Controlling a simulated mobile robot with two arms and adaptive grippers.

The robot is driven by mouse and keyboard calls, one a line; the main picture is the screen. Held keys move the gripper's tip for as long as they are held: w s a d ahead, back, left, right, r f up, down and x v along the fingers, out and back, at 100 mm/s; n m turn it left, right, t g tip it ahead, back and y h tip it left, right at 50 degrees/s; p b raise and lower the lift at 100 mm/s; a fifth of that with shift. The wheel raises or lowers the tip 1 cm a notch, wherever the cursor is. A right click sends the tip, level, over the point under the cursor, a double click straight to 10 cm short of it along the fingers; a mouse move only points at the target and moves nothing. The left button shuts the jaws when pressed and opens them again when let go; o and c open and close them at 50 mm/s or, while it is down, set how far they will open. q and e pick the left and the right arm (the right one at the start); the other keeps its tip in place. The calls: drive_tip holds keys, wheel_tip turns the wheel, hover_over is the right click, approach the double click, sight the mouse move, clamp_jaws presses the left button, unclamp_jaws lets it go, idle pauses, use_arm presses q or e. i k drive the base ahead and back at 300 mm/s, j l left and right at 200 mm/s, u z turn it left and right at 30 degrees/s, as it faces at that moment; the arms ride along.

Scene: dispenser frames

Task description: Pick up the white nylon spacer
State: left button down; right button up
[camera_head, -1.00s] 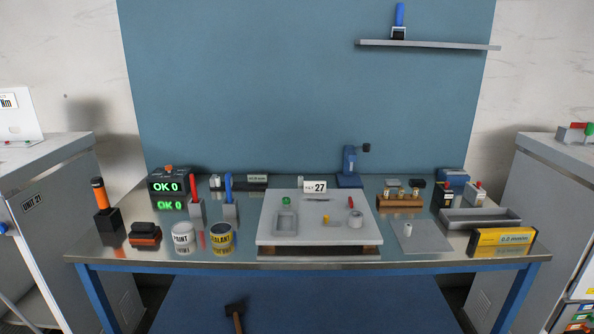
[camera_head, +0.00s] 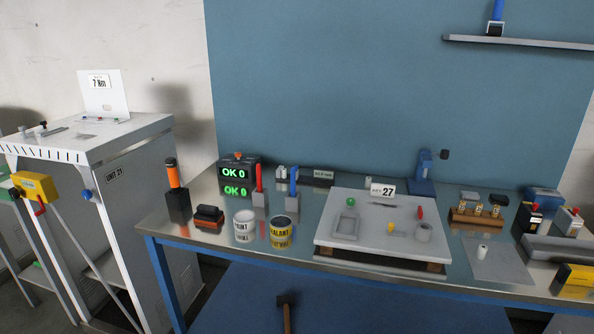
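A small upright white cylinder (camera_head: 482,251) stands on a grey mat (camera_head: 500,272) at the right part of the bench; it looks like the white nylon spacer, but it is too small to be sure. A paler grey, ring-like round piece (camera_head: 423,232) sits on the light tray board (camera_head: 375,251) to its left. Small whitish pieces (camera_head: 281,172) also stand at the back of the bench, too small to identify. Neither of my grippers shows in the head view.
The bench carries paint (camera_head: 244,224) and sealant (camera_head: 281,231) cans, a green-lit display (camera_head: 239,172), a wooden block with brass pieces (camera_head: 477,217) and a grey trough (camera_head: 555,251). A hammer (camera_head: 286,309) lies below. A cabinet (camera_head: 130,190) stands at the left.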

sight(481, 252)
drive_tip(key=i+l, duration=0.15)
drive_tip(key=i+l+z, duration=0.1)
drive_tip(key=z, duration=0.3)
drive_tip(key=i+z, duration=0.45)
drive_tip(key=z, duration=0.3)
